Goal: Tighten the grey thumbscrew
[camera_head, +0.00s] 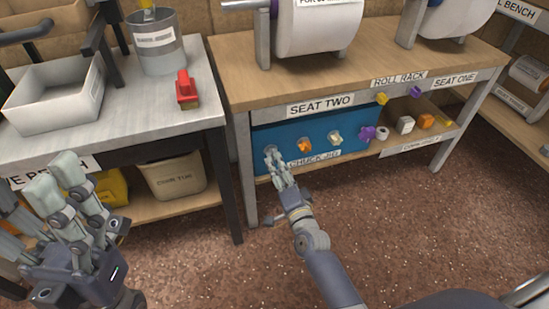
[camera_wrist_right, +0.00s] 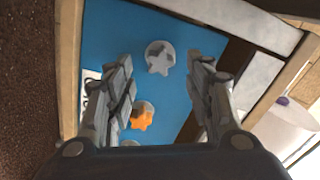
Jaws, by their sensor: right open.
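The blue chuck jig panel (camera_head: 320,129) sits under the bench edge, with a row of star-shaped knobs. At its left end is the grey thumbscrew (camera_wrist_right: 158,57), which shows in the right wrist view between and beyond my fingertips. A pale knob (camera_head: 335,138) is farther right. My left gripper (camera_head: 38,188) looks open and empty.
A red object (camera_head: 187,90) rests on the left bench. The floor in front is clear.

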